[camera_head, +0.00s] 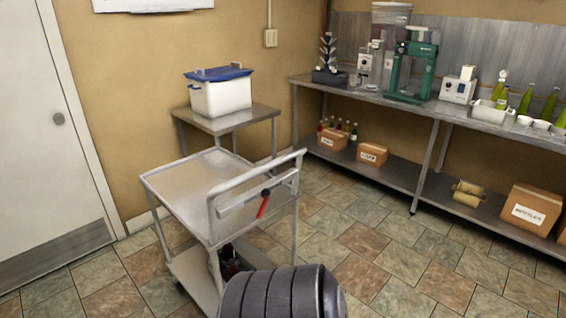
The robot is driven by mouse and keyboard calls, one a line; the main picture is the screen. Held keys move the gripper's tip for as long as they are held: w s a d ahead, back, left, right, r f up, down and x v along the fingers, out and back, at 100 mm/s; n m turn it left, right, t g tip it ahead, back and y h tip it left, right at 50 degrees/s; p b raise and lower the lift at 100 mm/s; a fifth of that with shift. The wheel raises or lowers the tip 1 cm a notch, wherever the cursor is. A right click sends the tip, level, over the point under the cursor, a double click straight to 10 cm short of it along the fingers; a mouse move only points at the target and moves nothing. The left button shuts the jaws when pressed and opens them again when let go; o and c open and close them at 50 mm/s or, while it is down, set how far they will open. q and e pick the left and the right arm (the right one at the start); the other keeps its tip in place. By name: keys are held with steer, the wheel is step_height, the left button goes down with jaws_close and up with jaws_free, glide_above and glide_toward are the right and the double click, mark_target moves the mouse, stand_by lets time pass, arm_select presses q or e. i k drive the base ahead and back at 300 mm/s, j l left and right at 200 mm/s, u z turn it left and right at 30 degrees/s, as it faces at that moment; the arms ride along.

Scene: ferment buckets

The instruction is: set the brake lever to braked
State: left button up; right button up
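The brake lever (263,204) is a short red handle on a dark pivot. It is mounted on the handle-end bar of the metal cart (185,189) in the middle left of the head view. The lever hangs down from the pivot, tilted with its lower end to the left. I see no label that tells its setting. The cart's top shelf is empty. A dark red item (230,262) is partly visible on its lower shelf. Neither of my grippers is in view.
A small steel table with a lidded white bucket (221,97) stands behind the cart. A long workbench (340,91) with bottles and equipment runs along the right wall. A dark ribbed form covers the bottom centre. Tiled floor is clear right of the cart.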

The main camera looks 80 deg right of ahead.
mark_target(265, 193)
steer(key=z, duration=2.55)
